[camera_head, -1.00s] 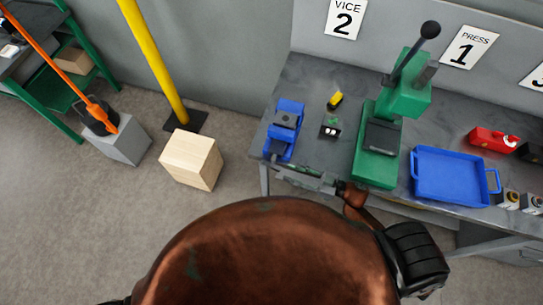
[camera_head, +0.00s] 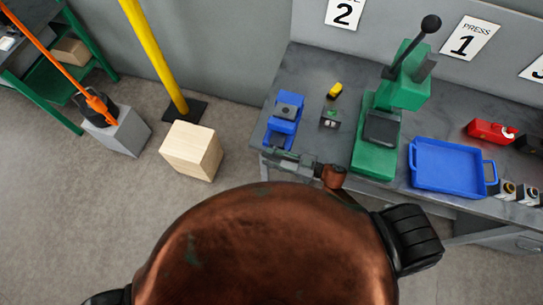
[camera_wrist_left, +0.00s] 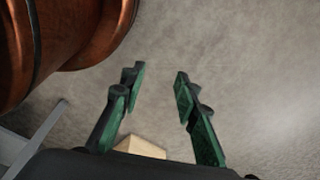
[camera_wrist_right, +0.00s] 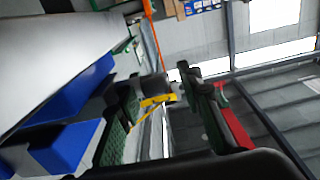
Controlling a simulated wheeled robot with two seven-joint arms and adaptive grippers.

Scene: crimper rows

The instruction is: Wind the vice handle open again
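The blue vice (camera_head: 285,112) stands at the left end of the grey bench, under the sign with a 2. My right gripper (camera_head: 284,156) is at the vice's near end, by the bench's front edge. In the right wrist view the blue vice body (camera_wrist_right: 62,148) is close beside the left finger. My right gripper's fingers (camera_wrist_right: 165,108) are apart. A dark piece shows between them, but I cannot tell whether it is the handle. The handle is not clear in the head view. My left gripper (camera_wrist_left: 155,95) is open and empty above the floor.
A small dark box (camera_head: 330,118) and a yellow piece (camera_head: 335,90) are right of the vice. The green press (camera_head: 378,135), a blue tray (camera_head: 448,165) and a red item (camera_head: 490,130) lie farther right. A wooden block (camera_head: 192,150) stands on the floor.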

